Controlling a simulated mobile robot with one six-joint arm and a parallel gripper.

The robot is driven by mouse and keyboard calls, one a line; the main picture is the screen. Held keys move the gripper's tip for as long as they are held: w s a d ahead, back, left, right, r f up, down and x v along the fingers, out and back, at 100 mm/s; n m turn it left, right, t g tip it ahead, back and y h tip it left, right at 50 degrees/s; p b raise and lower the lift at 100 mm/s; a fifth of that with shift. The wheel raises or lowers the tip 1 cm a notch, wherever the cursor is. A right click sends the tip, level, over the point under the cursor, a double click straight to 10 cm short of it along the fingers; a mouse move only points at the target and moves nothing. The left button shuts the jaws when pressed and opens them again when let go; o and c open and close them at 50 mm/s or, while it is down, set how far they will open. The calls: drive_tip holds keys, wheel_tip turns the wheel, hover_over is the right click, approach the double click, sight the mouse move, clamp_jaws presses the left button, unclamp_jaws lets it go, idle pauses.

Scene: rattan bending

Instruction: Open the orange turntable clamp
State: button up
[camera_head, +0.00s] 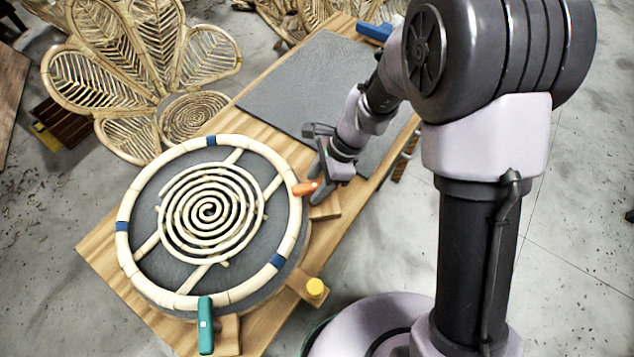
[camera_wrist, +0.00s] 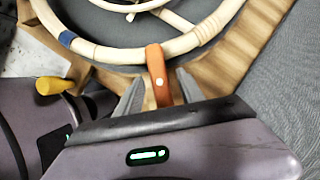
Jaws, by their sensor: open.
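The orange turntable clamp (camera_head: 304,188) sits at the right rim of the round turntable, its end over the pale rattan ring (camera_head: 291,231). In the wrist view the orange clamp (camera_wrist: 157,75) lies across the ring with its lever between my gripper's two fingers. My gripper (camera_head: 322,188) is at the clamp, coming from the right; in the wrist view my gripper (camera_wrist: 158,92) is open, with one finger on each side of the lever. I cannot tell whether the fingers touch it.
A teal clamp (camera_head: 205,325) stands at the turntable's front, and a yellow knob (camera_head: 316,287) sits on a wooden block at the right. A rattan spiral (camera_head: 211,212) lies inside the ring. The grey mat (camera_head: 307,80) on the wooden table is mostly clear. A rattan chair back (camera_head: 140,70) stands behind.

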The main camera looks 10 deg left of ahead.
clamp_jaws()
drive_tip(key=shift+n+p, duration=0.3)
drive_tip(key=shift+n, duration=0.1)
drive_tip(key=n+p, duration=0.1)
drive_tip(key=n+g+p, duration=0.1)
drive_tip(key=n, duration=0.1)
drive_tip(key=shift+w+a+r+n+g+h+p, duration=0.1)
drive_tip(key=shift+r+n+g+h+p, duration=0.05)
drive_tip(key=shift+n+g+h+p, duration=0.2)
drive_tip(key=n+p, duration=0.1)
drive_tip(key=n, duration=0.1)
drive_tip(key=n+g+h+p, duration=0.1)
drive_tip(key=n, duration=0.1)
drive_tip(key=shift+a+n+h+p, duration=0.1)
drive_tip(key=shift+n+h+p, duration=0.15)
drive_tip(key=shift+p, duration=0.1)
drive_tip(key=n+h+p, duration=0.1)
drive_tip(key=n, duration=0.1)
drive_tip(key=n+p, duration=0.1)
drive_tip(key=n, duration=0.1)
drive_tip(key=shift+w+a+n+h, duration=0.1)
drive_tip(key=shift+n+h, duration=0.2)
drive_tip(key=shift+h, duration=0.1)
drive_tip(key=shift+a+n+h+p, duration=0.1)
drive_tip(key=shift+n+h+p, duration=0.7)
drive_tip(key=shift+n, duration=1.4)
